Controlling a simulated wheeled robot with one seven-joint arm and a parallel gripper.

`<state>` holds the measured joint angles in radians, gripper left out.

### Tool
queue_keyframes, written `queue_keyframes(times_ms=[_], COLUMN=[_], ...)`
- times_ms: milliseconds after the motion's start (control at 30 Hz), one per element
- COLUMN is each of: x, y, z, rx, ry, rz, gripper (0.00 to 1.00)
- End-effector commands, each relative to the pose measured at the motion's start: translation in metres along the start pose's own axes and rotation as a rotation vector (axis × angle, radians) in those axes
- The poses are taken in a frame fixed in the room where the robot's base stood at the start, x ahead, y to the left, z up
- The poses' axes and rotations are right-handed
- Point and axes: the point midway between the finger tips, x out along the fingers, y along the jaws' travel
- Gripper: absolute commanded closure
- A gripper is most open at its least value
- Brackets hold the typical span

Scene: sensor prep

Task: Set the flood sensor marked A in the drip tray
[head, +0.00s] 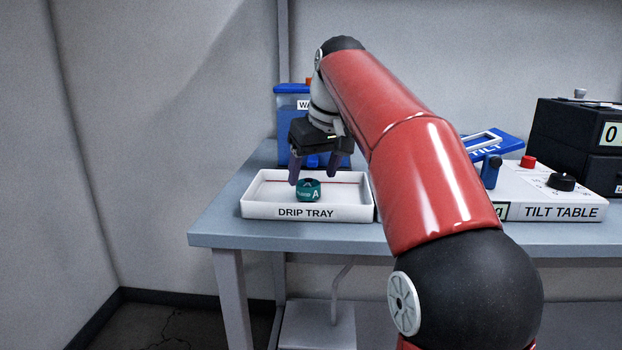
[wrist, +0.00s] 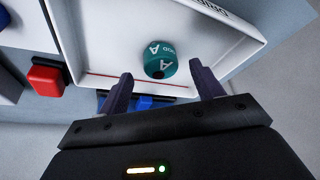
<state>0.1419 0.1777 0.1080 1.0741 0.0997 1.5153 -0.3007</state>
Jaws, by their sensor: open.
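The flood sensor marked A (head: 308,190) is a small teal round puck with a white letter A. It rests inside the white drip tray (head: 270,210), near the tray's middle. In the wrist view the sensor (wrist: 160,60) shows its lettered side and lies just beyond the fingertips, apart from them. The tray's white floor (wrist: 110,45) and a red line show around it. My gripper (head: 313,178) is over the tray, fingers pointing down and spread. In the wrist view my gripper (wrist: 162,85) is open and empty.
A blue container (head: 292,105) stands behind the tray. To the right are the tilt table box (head: 550,205), a blue TILT panel (head: 490,147) and dark stacked boxes (head: 575,140). The table's left edge (head: 215,225) is clear. My red arm hides part of the table.

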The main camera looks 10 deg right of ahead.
Motion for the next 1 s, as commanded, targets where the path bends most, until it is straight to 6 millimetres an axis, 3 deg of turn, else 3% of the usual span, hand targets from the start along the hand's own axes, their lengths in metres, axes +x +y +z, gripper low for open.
queue_keyframes(times_ms=[33, 200, 400, 1000], x=[-0.016, -0.052, -0.074, -0.081], y=[0.000, 0.000, 0.000, 0.000], z=[-0.002, -0.002, -0.001, 0.000], rx=[0.000, 0.000, 0.000, 0.000], ry=[0.004, 0.003, 0.001, 0.000], rz=[0.001, 0.000, 0.000, 0.000], gripper=[0.34, 0.34, 0.34, 0.34])
